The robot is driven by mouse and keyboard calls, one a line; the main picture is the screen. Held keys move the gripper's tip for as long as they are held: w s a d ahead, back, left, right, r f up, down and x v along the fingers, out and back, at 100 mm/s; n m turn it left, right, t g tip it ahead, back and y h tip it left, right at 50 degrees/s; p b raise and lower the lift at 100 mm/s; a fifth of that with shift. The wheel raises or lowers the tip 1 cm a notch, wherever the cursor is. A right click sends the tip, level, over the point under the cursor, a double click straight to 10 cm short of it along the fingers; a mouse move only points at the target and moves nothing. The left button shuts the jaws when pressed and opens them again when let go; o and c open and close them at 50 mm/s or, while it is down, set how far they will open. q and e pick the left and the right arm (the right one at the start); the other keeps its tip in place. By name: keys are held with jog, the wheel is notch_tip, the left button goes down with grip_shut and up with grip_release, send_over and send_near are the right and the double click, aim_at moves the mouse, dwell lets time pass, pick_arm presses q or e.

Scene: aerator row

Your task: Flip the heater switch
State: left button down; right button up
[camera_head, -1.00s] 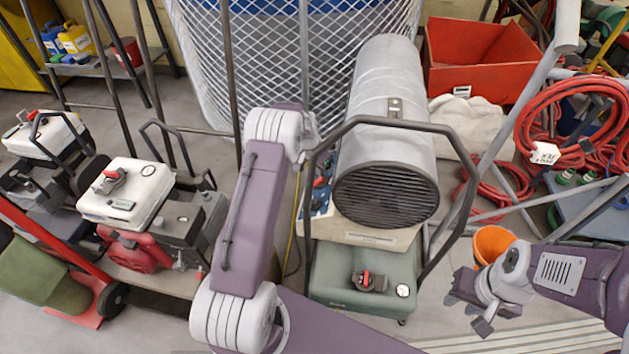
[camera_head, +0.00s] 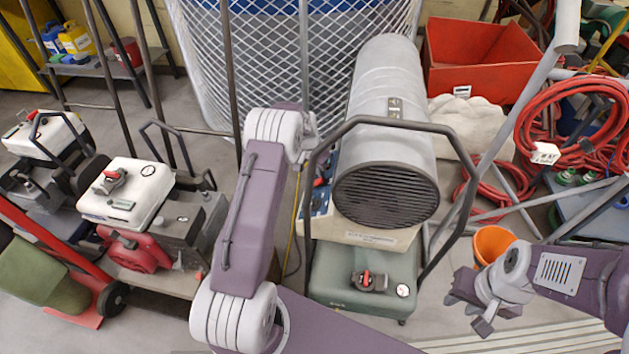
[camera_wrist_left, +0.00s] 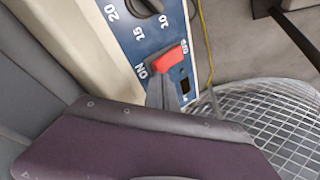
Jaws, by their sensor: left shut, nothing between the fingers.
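The heater (camera_head: 390,120) is a grey cylinder with a dark front grille, above a green tank (camera_head: 350,270). Its blue control panel (camera_wrist_left: 130,38) fills the upper middle of the left wrist view; a sliver (camera_head: 318,203) shows in the head view. The red heater switch (camera_wrist_left: 168,60) sits on the panel between the "ON" and "OFF" marks. My left gripper (camera_wrist_left: 161,86) is shut and empty, its fingertips right beside the switch. I cannot tell whether they touch it. In the head view its fingers are hidden. My right gripper (camera_head: 468,312) looks open and empty, right of the tank.
A dark tube frame (camera_head: 452,140) surrounds the heater's front. A dial (camera_wrist_left: 148,6) is on the panel. A wire mesh (camera_head: 270,70) stands behind. An orange bucket (camera_head: 493,243) and red hoses (camera_head: 575,110) are at right, generators (camera_head: 130,190) at left.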

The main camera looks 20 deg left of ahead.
aim_at(320, 179)
pick_arm(q)
jog(key=shift+f+b, duration=0.45)
jog(key=shift+f, duration=0.2)
dwell(0.3)
jog(key=shift+r+p, duration=0.7)
notch_tip(320, 179, up, 6)
jog(key=p, duration=0.4)
jog(key=shift+f, duration=0.2)
